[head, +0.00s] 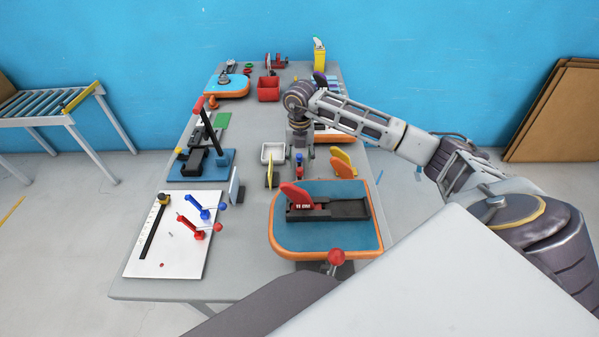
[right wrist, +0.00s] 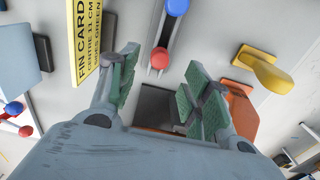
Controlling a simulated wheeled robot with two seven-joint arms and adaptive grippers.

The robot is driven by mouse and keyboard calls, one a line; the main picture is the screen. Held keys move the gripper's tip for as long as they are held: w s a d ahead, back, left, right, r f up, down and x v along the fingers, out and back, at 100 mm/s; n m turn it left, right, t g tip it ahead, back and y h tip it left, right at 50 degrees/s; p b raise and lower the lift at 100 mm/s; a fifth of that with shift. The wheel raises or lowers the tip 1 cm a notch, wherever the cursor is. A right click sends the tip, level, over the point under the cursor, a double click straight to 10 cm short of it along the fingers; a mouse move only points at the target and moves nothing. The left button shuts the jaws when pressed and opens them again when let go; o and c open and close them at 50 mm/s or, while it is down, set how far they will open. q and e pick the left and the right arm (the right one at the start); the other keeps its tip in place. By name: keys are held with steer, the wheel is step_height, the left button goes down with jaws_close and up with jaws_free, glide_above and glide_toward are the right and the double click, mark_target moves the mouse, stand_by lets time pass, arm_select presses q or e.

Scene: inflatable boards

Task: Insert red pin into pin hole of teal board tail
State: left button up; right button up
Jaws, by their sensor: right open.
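The red pin (head: 299,171) shows a round red head on a grey strip beside a blue-headed pin (head: 299,158). In the right wrist view the red head (right wrist: 159,58) lies ahead of and between my fingers, with the blue head (right wrist: 177,6) farther off. My right gripper (head: 300,146) points down above the strip. Its fingers (right wrist: 162,68) are apart with nothing held. The teal board tail (head: 350,191), with an orange rim, lies at the near right of the table. A black holder with a red fin lies on it. I cannot make out the pin hole. My left gripper is not in view.
A yellow card (right wrist: 86,42) stands close to the left finger. A yellow piece (right wrist: 268,72) and an orange one (right wrist: 240,110) lie to the right. A white tray (head: 273,152) is left of the gripper. A red ball knob (head: 336,257) stands at the board's near edge.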

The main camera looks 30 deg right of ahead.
mark_target(300, 169)
steer(key=shift+f+p, duration=0.5)
steer(key=shift+f, duration=2)
steer(key=c, duration=0.9)
